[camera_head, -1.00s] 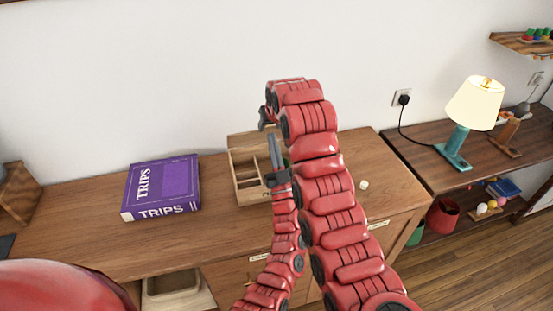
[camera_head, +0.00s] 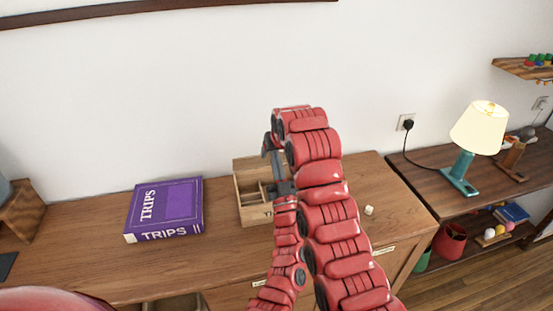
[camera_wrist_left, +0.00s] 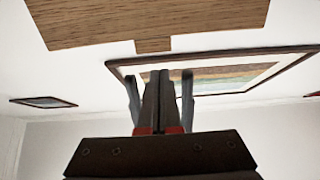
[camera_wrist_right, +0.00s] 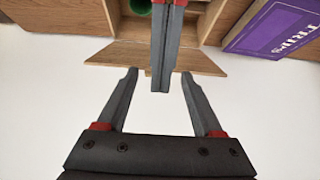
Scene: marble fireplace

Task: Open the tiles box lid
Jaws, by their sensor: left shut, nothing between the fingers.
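The wooden tiles box (camera_head: 256,212) stands on the cabinet top, partly hidden by my arms. Its lid (camera_head: 243,172) is raised at the back, and compartments show inside. In the right wrist view the lid (camera_wrist_right: 198,63) shows as a tan panel beyond the box. My left gripper (camera_head: 276,158) is shut and empty above the box, fingers pointing up. It also shows shut in the right wrist view (camera_wrist_right: 160,85). My right gripper (camera_head: 267,146) reaches over from above, close to the left fingers. Its own view shows its fingers (camera_wrist_right: 160,75) open, with nothing held.
A purple TRIPS box (camera_head: 165,208) lies to the left on the cabinet top (camera_head: 90,245). A small pale object (camera_head: 369,210) lies to the right. A lamp (camera_head: 478,135) stands on the side table. The white wall is close behind the box.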

